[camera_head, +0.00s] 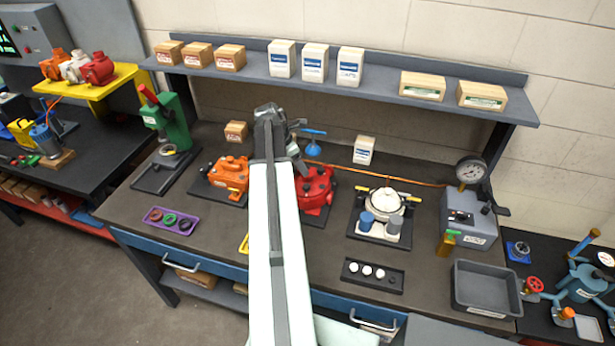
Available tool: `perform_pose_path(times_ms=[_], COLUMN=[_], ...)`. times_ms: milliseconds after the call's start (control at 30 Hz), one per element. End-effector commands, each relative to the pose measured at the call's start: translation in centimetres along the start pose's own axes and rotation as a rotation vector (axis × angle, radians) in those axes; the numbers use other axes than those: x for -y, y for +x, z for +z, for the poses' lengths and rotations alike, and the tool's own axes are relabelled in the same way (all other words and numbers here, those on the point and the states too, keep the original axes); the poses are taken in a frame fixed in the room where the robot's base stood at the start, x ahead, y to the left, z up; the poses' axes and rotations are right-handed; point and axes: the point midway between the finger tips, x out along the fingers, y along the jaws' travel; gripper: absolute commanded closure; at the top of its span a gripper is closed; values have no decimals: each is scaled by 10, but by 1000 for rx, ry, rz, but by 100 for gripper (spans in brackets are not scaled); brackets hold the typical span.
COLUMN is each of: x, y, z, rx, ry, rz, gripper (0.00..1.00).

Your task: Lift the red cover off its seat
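A red motor housing with a rounded red cover (319,186) stands on a dark base plate on the workbench, right of my arm. Its left side is partly hidden behind my arm and gripper. The cover appears to be sitting on its seat. My gripper (296,150) is at the end of my pale arm, which reaches in from the bottom of the view. It shows just above and left of the red cover in the picture. The gap between them cannot be judged. The fingers are small and seen from behind, so their opening is unclear.
An orange motor (229,175) stands to the left and a white-topped motor (383,203) to the right. A purple tray (170,220) holds rings. A black tray (372,276) and an empty grey bin (486,288) lie in front. A shelf (380,82) with boxes overhangs the back.

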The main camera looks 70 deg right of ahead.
Motion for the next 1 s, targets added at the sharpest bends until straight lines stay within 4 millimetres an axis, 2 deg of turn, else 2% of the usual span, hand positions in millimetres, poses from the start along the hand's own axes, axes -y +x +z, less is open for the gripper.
perform_pose_path(times_ms=[67, 167, 367, 567, 833, 1000], x=[2, 2, 2, 1, -1, 0], y=[2, 6, 31, 36, 81, 81], z=[7, 6, 4, 6, 6, 8], rx=[4, 4, 3, 2, 2, 2], ry=[-9, -11, -9, -9, -7, -8], rz=[-4, -4, -4, -4, -4, -4], gripper=[31, 31, 31, 31, 31, 31])
